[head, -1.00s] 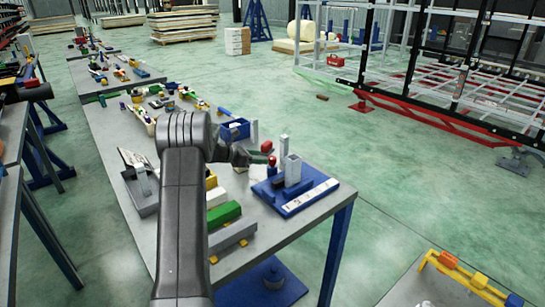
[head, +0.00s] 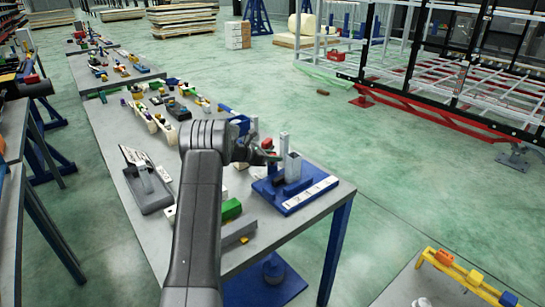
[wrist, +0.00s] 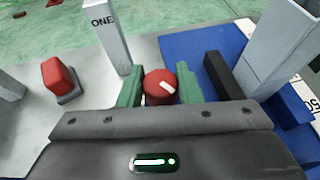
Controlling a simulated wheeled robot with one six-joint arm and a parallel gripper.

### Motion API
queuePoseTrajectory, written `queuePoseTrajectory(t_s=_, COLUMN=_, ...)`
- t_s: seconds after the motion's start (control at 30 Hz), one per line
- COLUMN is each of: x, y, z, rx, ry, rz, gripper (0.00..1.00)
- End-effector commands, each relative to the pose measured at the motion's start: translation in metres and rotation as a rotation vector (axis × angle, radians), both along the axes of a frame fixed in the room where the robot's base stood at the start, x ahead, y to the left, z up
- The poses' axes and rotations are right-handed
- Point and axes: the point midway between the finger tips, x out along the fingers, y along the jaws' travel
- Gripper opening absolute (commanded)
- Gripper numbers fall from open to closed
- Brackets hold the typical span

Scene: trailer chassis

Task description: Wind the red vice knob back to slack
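The red vice knob (wrist: 158,90) shows in the wrist view as a round red cap with a white mark slanting toward the lower right. It stands by the blue vice base (wrist: 190,50), which also shows at the bench's right end in the head view (head: 264,190). My gripper (wrist: 160,84) has a green finger on each side of the knob. No clear gap shows between fingers and knob, but I cannot tell whether they press on it. In the head view my gripper (head: 272,157) hides most of the knob.
A grey post marked ONE (wrist: 108,38) stands just beyond the fingers. A red block on a dark foot (wrist: 60,80) is to the left. A dark bar (wrist: 222,75) and a tall grey post (wrist: 285,50) stand close on the right. A white lettered strip (head: 312,195) lies along the base.

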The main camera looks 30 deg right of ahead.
Motion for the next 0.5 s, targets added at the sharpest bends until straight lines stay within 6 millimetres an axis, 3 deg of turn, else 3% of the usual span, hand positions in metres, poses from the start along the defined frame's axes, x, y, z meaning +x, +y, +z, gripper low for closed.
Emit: queuePoseTrajectory(t_s=0.5, x=-0.0013, y=-0.0001, z=-0.0046, rx=0.000, ry=-0.001, rz=0.131, gripper=0.09)
